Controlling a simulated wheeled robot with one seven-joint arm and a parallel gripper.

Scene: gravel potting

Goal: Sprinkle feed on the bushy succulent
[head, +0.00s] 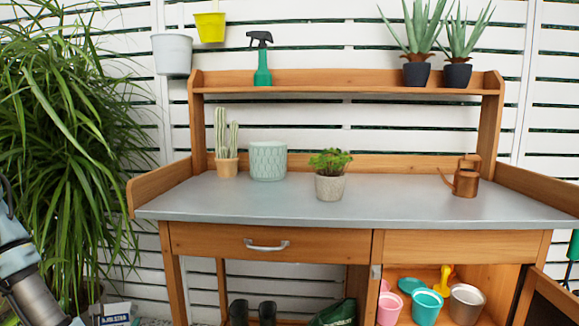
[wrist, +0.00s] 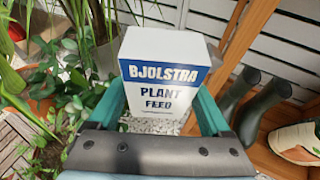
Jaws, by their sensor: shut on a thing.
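The bushy succulent (head: 330,160) is a low green plant in a speckled grey pot (head: 330,187), upright on the grey bench top near its middle. A white and blue box of plant feed (wrist: 163,75) shows in the wrist view, its printed front facing the camera. My gripper (wrist: 158,100) is shut on the box, with a teal finger at each side. The top of the box also shows at the lower left edge of the head view (head: 112,313), low and left of the bench. I cannot tell whether its base touches the gravel.
A cactus (head: 227,150), a pale green pot (head: 268,162) and a copper watering can (head: 465,180) stand on the bench top (head: 400,205). A large leafy plant (head: 70,120) fills the left. Dark boots (wrist: 255,105) stand right of the box, under the bench.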

